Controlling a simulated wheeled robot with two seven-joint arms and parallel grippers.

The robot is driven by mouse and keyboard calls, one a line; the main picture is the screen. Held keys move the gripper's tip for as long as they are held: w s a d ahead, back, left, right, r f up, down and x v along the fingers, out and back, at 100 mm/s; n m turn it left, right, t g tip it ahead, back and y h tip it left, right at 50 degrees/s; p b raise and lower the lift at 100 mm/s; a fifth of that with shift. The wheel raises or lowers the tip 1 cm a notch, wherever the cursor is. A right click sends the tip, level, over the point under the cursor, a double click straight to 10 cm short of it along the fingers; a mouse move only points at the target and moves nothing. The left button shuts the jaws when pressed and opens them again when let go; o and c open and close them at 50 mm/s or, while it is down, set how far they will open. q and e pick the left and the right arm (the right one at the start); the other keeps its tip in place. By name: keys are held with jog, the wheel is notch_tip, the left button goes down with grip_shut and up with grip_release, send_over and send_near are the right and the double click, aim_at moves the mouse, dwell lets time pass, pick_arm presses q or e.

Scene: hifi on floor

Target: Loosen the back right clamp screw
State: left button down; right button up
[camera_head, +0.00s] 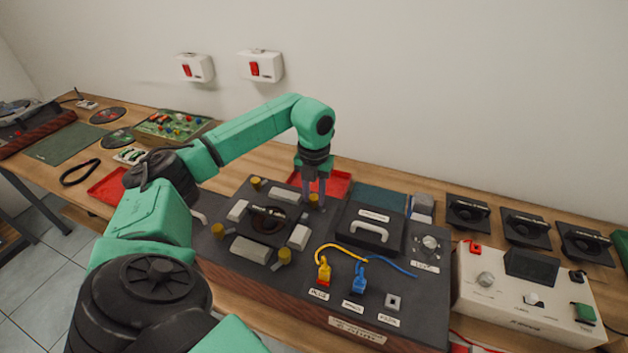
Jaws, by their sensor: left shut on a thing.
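The dark hi-fi unit (412,293) lies on the wooden bench. Around its square recess stand brass clamp screws: the back right clamp screw (314,200), the back left one (256,183), the front left one (218,230) and the front right one (284,256). My left gripper (314,194) points straight down over the back right screw, shut on it. The fingers cover part of the screw, so its turn cannot be seen. My right gripper is not in view.
A black lidded block with a handle (370,230) stands right of the gripper. Yellow and blue cables (341,250) run across the unit's front. A red tray (336,181) lies behind. A white control box (520,310) and several black stands (467,212) are at right.

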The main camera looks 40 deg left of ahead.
pick_arm(q)
jog(key=shift+w+r, duration=0.1)
jog(key=c, duration=0.6)
grip_release()
notch_tip(320, 180, up, 9)
jog(key=b, duration=0.1)
notch_tip(320, 180, up, 6)
jog(key=p, duration=0.2)
send_over(314, 196)
jog(key=shift+d+f, duration=0.1)
jog(key=shift+f, duration=0.1)
